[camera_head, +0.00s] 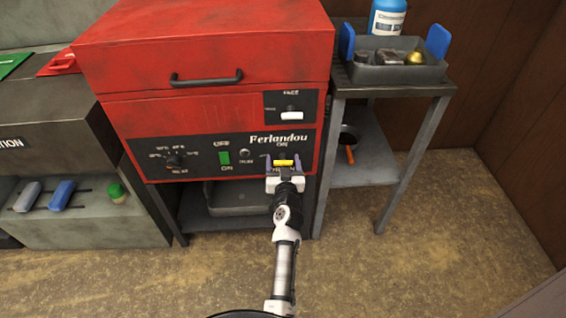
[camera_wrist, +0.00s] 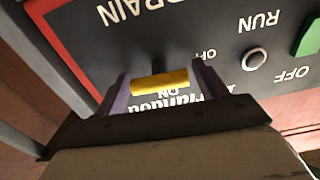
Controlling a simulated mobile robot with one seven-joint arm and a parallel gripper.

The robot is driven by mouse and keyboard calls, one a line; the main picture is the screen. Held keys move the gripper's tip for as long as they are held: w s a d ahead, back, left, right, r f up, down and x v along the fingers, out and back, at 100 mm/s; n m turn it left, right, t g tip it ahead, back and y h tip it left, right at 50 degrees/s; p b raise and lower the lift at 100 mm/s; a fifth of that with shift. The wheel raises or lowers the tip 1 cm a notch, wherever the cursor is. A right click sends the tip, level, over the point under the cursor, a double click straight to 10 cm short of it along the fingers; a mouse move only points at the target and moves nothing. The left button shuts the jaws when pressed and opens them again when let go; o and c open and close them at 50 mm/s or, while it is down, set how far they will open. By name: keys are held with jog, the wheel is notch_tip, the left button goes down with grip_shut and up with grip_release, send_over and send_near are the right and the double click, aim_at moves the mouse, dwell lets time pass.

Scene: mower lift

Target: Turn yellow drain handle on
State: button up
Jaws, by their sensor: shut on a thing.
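The yellow drain handle (camera_head: 283,162) is on the lower right of the red machine's black control panel. In the wrist view the yellow handle (camera_wrist: 160,82) lies crosswise between the two purple-grey fingers. My gripper (camera_head: 283,164) is at the panel, shut on the handle, with one finger at each end of it. In the wrist view my gripper (camera_wrist: 161,85) shows upside-down panel lettering, with DRAIN on one side of the handle and ON on the other. The handle's mount on the panel is mostly in shadow.
The panel also has a green switch (camera_head: 224,158), a round RUN button (camera_head: 245,155), a black dial (camera_head: 175,161) and a white handle (camera_head: 291,115) above. A grey side table (camera_head: 392,92) stands right, carrying a grey tray (camera_head: 392,73). Floor at right is clear.

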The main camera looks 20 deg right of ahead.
jog(key=m, duration=0.4)
jog(key=shift+m, duration=0.3)
jog(key=m, duration=0.4)
jog(key=shift+d, duration=0.1)
jog(key=m, duration=0.5)
jog(key=shift+p, duration=0.4)
jog(key=shift+m+p, duration=0.35)
jog(key=shift+m, duration=1.45)
jog(key=o, duration=0.9)
jog(key=shift+s+f, duration=0.1)
jog(key=shift+f, duration=0.05)
